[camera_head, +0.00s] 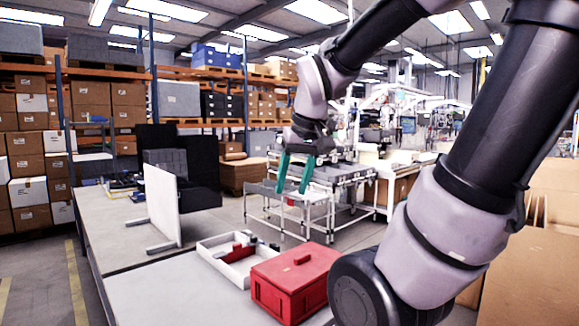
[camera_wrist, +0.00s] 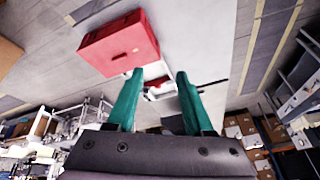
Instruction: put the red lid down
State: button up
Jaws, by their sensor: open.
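The red lid (camera_head: 285,266) lies on top of a red box (camera_head: 294,300) on the near table, with a small raised handle on its upper face. The lid looks flat and seated on the box. The red box with its lid also shows in the wrist view (camera_wrist: 118,42), at the upper left. My gripper (camera_head: 293,190) has two green fingers, spread apart with nothing between them. It hangs in the air well above the table, apart from the lid. In the wrist view my gripper (camera_wrist: 157,75) is also open and empty.
A white tray (camera_head: 215,266) with red and dark items stands left of the box, close to it. A white upright panel (camera_head: 161,204) stands further left. Dark bins (camera_head: 190,165) are behind. The grey tabletop (camera_head: 150,290) is bare at the front left.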

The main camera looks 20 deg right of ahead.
jog(key=s+r+m, duration=0.1)
jog(key=s+a+r+m+t, duration=0.1)
jog(key=s+a+r+t+y, duration=0.1)
jog(key=r, duration=0.1)
jog(key=shift+r+m, duration=0.1)
jog(key=shift+m, duration=0.3)
